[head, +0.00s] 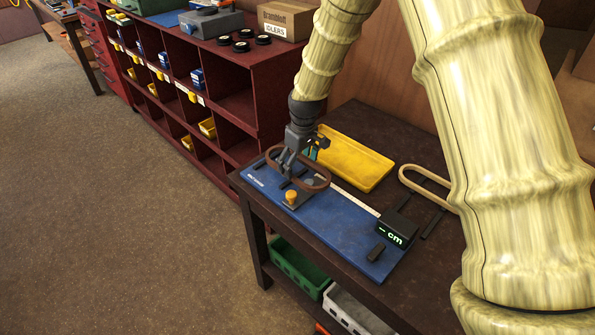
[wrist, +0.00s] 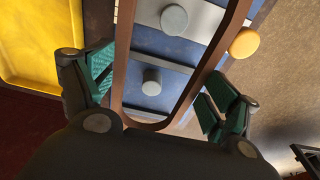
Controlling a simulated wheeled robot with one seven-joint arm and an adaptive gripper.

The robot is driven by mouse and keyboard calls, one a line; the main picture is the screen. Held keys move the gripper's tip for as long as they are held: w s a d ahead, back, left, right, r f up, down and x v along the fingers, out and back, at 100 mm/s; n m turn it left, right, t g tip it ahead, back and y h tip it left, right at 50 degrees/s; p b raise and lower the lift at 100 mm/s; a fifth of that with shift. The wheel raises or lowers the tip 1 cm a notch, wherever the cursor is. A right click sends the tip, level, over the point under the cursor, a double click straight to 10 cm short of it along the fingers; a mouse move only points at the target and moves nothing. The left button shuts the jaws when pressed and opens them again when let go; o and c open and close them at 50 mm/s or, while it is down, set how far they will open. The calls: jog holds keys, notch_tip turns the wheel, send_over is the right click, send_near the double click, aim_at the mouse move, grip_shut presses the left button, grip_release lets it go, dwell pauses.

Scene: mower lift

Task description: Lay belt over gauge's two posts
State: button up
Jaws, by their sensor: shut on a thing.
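A brown belt loop (head: 322,185) is in my gripper (head: 288,165), over the far left end of the blue gauge board (head: 345,228). In the wrist view, my gripper (wrist: 160,82) has its green-padded fingers on the outer sides of the belt (wrist: 124,62). Two round grey posts show inside the loop's outline, one farther up the picture (wrist: 174,19) and one nearer its closed end (wrist: 152,82). I cannot tell whether the belt is above the posts or down around them. The gauge's display (head: 396,230) reads "-- cm".
An orange knob (head: 291,197) sits on the gauge beside the belt. A yellow tray (head: 350,160) lies behind the board. A tan loop (head: 428,184) lies to the right on the dark bench (head: 372,125). A red shelf unit (head: 270,85) stands at the back left.

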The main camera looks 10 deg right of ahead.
jog(key=shift+f+p, duration=0.6)
jog(key=shift+f, duration=1.5)
jog(key=shift+f, duration=0.15)
jog(key=o, duration=0.9)
jog(key=shift+c, duration=0.2)
notch_tip(320, 180, up, 12)
jog(key=s+b, duration=0.1)
jog(key=b, duration=0.2)
jog(key=shift+d+b, duration=0.3)
jog(key=shift+d, duration=0.15)
jog(key=shift+s, duration=0.1)
